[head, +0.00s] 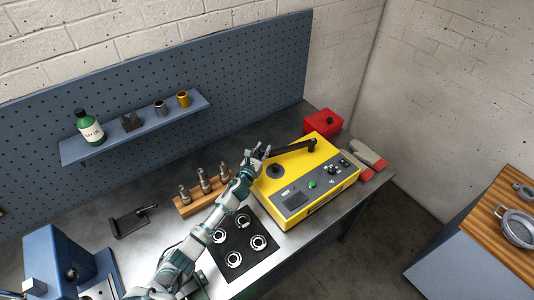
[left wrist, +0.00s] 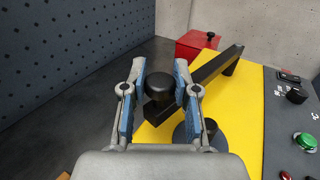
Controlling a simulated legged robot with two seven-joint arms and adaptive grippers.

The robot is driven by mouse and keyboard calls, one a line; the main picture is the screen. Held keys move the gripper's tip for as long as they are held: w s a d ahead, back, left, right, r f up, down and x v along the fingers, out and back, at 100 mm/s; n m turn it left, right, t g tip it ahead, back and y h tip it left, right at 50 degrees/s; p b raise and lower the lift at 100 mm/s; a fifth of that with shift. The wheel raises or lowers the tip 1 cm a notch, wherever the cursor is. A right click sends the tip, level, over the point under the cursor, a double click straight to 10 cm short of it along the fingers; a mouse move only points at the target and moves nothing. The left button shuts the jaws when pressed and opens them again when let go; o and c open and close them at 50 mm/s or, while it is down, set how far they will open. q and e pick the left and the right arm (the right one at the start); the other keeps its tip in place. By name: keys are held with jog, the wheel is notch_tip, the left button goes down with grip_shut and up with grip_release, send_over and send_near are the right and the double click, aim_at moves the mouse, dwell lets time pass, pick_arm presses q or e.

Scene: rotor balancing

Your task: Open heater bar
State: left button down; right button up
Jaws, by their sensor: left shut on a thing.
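The yellow induction-type heater (head: 305,178) stands on the bench with a grey control panel on its front. Its black heater bar (head: 292,149) lies across the back part of the top, from a pivot at the right to a knob at the left end. In the left wrist view the bar (left wrist: 205,76) runs back to the right from the black knob (left wrist: 159,88). My left gripper (head: 259,154) is at the bar's left end, its two blue-padded fingers (left wrist: 160,85) on either side of the knob, shut on it. A dark round post (left wrist: 208,128) stands below the bar. My right gripper is not in view.
A red box (head: 323,122) stands behind the heater. A wooden block with metal parts (head: 203,191) and a black mat with several rings (head: 240,243) lie left of it. A shelf (head: 140,133) hangs on the pegboard. A side table (head: 480,235) is at right.

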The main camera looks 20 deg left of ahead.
pick_arm(q)
jog(key=w+a+m+h+b, duration=0.1)
jog(key=w+m+h+b, duration=0.1)
jog(key=w, duration=0.1)
jog(key=w+a+g+h+b, duration=0.1)
jog(key=h, duration=0.1)
jog(key=shift+w+a+f+m, duration=0.1)
jog(key=shift+w+a+m, duration=0.2)
jog(key=shift+w+m, duration=0.1)
jog(key=c, duration=0.9)
grip_release()
jog(key=shift+a, duration=0.1)
jog(key=shift+o, duration=0.2)
jog(key=v, duration=1.1)
jog(key=shift+s+a, duration=0.3)
jog(key=shift+s, duration=0.05)
jog(key=shift+f, duration=0.1)
